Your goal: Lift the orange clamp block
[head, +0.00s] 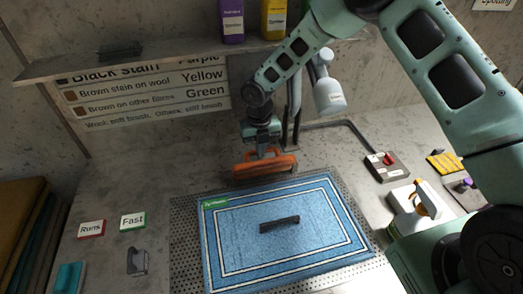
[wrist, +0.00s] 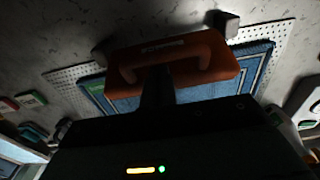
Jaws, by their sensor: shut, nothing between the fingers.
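The orange clamp block (head: 264,168) is a long bar with a raised handle. It lies along the far edge of the blue rug (head: 240,250). In the wrist view the orange clamp block (wrist: 205,58) shows large, with a pale label on it and a grey post near each end. My gripper (head: 264,153) is directly above the block, close to its handle. Its fingers are shut and empty. In the wrist view the dark fingers (wrist: 157,88) overlap the handle; whether they touch it I cannot tell.
A dark brush-like bar (head: 280,224) lies on the rug. A grey spray bottle (head: 328,94) hangs behind on the right. A box with a red switch (head: 386,165) and a white bottle (head: 412,206) stand right. Small signs (head: 132,221) lie left. A shelf (head: 160,59) runs above.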

